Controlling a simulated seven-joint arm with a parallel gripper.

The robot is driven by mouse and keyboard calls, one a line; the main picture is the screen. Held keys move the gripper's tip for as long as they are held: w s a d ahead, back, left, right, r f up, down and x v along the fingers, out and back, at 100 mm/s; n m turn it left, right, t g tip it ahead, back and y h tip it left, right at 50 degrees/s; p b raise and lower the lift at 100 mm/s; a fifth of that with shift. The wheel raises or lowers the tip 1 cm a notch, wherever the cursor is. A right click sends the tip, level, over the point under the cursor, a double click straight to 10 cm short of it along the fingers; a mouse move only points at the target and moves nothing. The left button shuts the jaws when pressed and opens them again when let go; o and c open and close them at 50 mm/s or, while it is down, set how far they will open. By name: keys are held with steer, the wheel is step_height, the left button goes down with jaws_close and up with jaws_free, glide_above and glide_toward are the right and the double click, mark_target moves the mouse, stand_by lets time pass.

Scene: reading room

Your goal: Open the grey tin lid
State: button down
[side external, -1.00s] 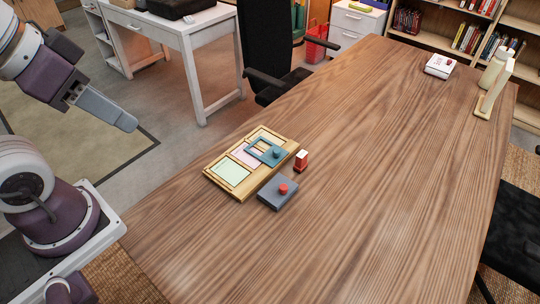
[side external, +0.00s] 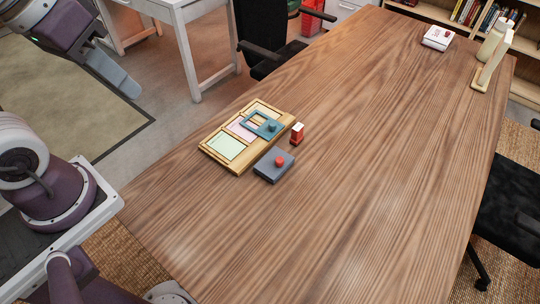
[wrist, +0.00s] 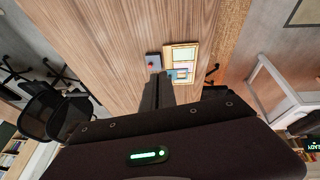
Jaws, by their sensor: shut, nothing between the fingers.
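The grey tin (side external: 274,165) is a flat box with a red knob on top. It sits on the wooden table, just in front of a wooden tray, and its lid looks closed. In the wrist view the grey tin (wrist: 153,60) shows just beyond my fingertips, far below. My gripper (side external: 134,93) is shut and empty. It hangs in the air off the left edge of the table, well apart from the tin. In the wrist view my gripper (wrist: 157,78) shows its fingers together.
The wooden tray (side external: 213,155) holds pale panels and a teal frame (side external: 249,121) with a knob. A small red and white block (side external: 297,133) stands close to the tin. A white box (side external: 437,40) and a cream stand (side external: 489,68) are far off. The table's near part is clear.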

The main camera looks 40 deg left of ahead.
steer(key=w+d+f+n+g+h, duration=0.1)
steer(key=w+f+n+g+h, duration=0.15)
steer(key=w+f+n, duration=0.4)
steer(key=w+f+n+g+h, duration=0.1)
steer(key=w+f+n+h, duration=0.2)
steer(key=w, duration=0.7)
steer(key=w+a+f+n+h, duration=0.1)
steer(key=w+a+f+n, duration=0.15)
steer(key=f, duration=0.35)
steer(key=w+a+f+n, duration=0.1)
steer(key=w+f+n, duration=0.15)
steer(key=f, duration=0.25)
steer(key=w+a+f+n+h, duration=0.1)
steer(key=a+f+n, duration=0.1)
steer(key=f+n, duration=0.3)
steer(key=m, duration=0.1)
glide_toward(266, 159)
steer(key=shift+t, duration=0.35)
steer(key=x, duration=0.4)
steer(key=shift+s+f, duration=0.1)
steer(key=shift+s, duration=0.2)
steer(key=d, duration=0.3)
steer(key=shift+w+d+f, duration=0.1)
steer(key=shift+w+d, duration=0.2)
steer(key=shift+d, duration=0.3)
